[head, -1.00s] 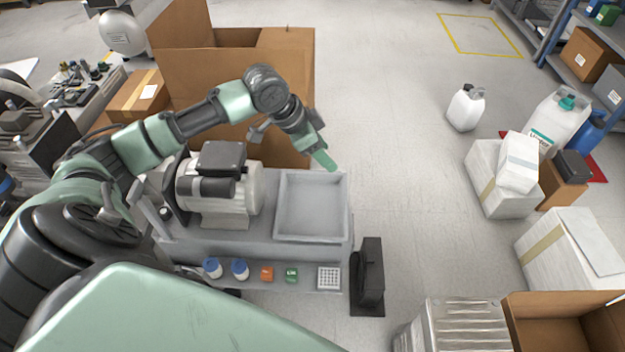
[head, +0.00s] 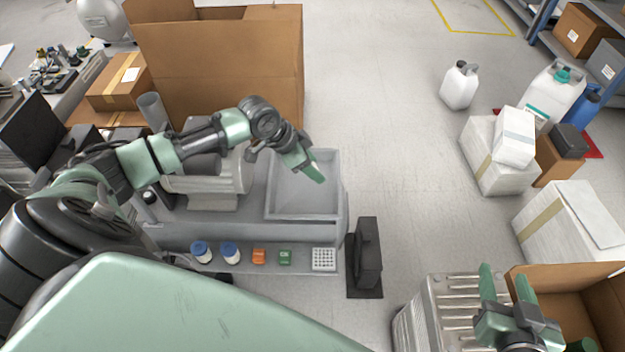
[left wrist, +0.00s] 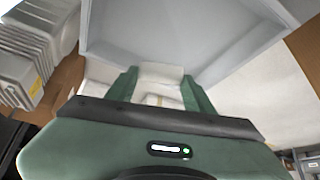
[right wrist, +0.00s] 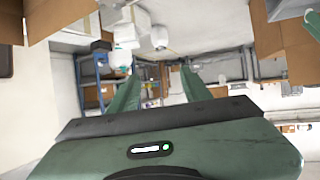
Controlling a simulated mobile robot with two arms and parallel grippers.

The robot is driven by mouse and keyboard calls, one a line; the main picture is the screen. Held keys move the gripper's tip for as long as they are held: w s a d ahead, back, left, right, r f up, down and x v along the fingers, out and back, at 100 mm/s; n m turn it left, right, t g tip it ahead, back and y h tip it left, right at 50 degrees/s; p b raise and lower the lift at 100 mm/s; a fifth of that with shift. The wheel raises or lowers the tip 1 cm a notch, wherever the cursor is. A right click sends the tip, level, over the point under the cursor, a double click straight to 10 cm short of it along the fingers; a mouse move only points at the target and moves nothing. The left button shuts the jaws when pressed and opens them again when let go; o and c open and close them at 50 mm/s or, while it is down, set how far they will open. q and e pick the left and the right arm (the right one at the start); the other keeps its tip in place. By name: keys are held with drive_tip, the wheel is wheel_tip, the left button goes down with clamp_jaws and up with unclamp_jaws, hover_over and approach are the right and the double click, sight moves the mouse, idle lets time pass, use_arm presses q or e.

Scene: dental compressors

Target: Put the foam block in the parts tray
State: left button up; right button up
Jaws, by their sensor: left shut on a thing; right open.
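The parts tray (head: 292,214) is a grey, empty-looking open tray on the right end of the grey bench. My left gripper (head: 315,174) is above the tray's right part in the head view. In the left wrist view, my left gripper (left wrist: 160,90) is shut on a pale block (left wrist: 160,72), which appears to be the foam block. The tray's pale floor and walls (left wrist: 170,40) show beyond it. In the head view the block is hidden by the gripper. My right gripper (head: 506,290) is open and empty, far from the tray, above the lower-right boxes.
A compressor motor (head: 215,175) stands left of the tray. Blue-lidded jars (head: 201,253), an orange block (head: 259,256), a green block (head: 285,257) and a white rack (head: 324,259) line the front ledge. A large cardboard box (head: 215,70) stands behind.

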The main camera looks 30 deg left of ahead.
use_arm(q)
drive_tip(key=shift+f, duration=0.85)
wheel_tip(320, 180, down, 3)
drive_tip(key=shift+f+b, duration=0.1)
drive_tip(key=shift+b, duration=0.6)
use_arm(e)
wheel_tip(320, 180, up, 8)
drive_tip(key=w+a+t+y, duration=0.1)
drive_tip(key=w+t, duration=0.1)
drive_tip(key=t, duration=0.2)
drive_tip(key=shift+w+a+f, duration=0.2)
drive_tip(key=shift+w+a, duration=0.1)
drive_tip(key=shift+a, duration=0.1)
use_arm(q)
drive_tip(key=o, duration=1.3)
